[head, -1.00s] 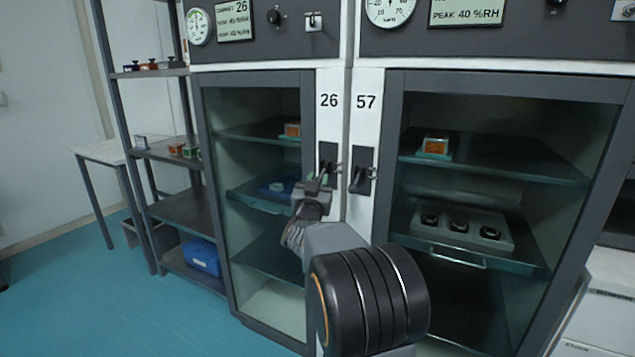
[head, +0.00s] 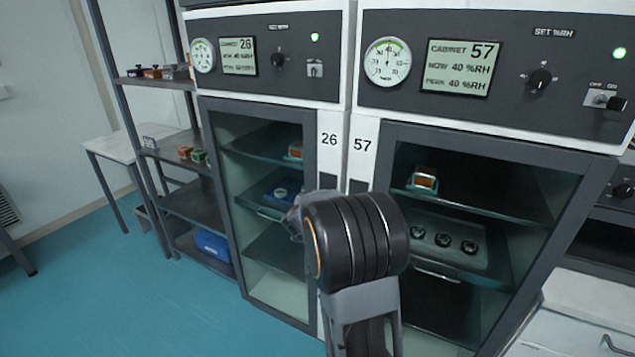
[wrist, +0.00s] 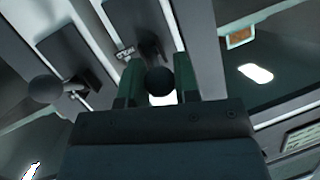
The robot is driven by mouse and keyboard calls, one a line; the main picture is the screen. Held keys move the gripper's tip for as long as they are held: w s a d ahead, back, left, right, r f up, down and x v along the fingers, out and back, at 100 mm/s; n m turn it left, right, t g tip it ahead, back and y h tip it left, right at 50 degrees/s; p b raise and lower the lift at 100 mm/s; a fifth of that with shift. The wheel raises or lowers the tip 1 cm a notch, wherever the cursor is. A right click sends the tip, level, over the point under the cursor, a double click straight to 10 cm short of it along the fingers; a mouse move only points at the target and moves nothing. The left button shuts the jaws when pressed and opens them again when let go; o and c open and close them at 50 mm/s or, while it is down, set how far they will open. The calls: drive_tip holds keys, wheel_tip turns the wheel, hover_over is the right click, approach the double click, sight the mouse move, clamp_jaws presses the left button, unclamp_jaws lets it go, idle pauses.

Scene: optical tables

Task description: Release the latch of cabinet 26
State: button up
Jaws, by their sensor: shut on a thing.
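Cabinet 26 (head: 262,118) is on the left, with its glass door closed. Its number label (head: 329,140) is on the white post. In the head view its latch is hidden behind my arm. In the wrist view, which looks upside down, the latch plate (wrist: 139,27) is ahead of my gripper (wrist: 158,88). The dark round latch knob (wrist: 159,79) sits between the two green-grey fingers, which are shut on it. My fingers are hidden in the head view. I cannot tell how far the latch has turned.
Cabinet 57 (head: 498,140) stands directly right, its door closed. Its latch (head: 358,186) is close beside; its knob (wrist: 44,89) shows left of my gripper in the wrist view. An open shelf rack (head: 178,143) stands left. The blue floor (head: 110,285) is clear at left.

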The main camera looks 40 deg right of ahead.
drive_tip(key=shift+d+r+m+g+y+p, duration=0.15)
drive_tip(key=shift+r+g+y+p, duration=0.35)
drive_tip(key=shift+p, duration=2.1)
drive_tip(key=shift+d+r+m+g+y+p, duration=0.25)
drive_tip(key=shift+r+y+p, duration=0.45)
drive_tip(key=shift+p, duration=1.85)
drive_tip(key=shift+a+f+g+y+p, duration=0.2)
drive_tip(key=shift+g+y+p, duration=0.1)
drive_tip(key=shift+p, duration=0.5)
drive_tip(key=shift+w+d+f+p, duration=0.1)
drive_tip(key=shift+f+p, duration=0.05)
drive_tip(key=shift+p, duration=0.4)
drive_tip(key=o, duration=0.9)
drive_tip(key=p+v, duration=0.2)
drive_tip(key=v, duration=1.2)
drive_tip(key=shift+d, duration=0.15)
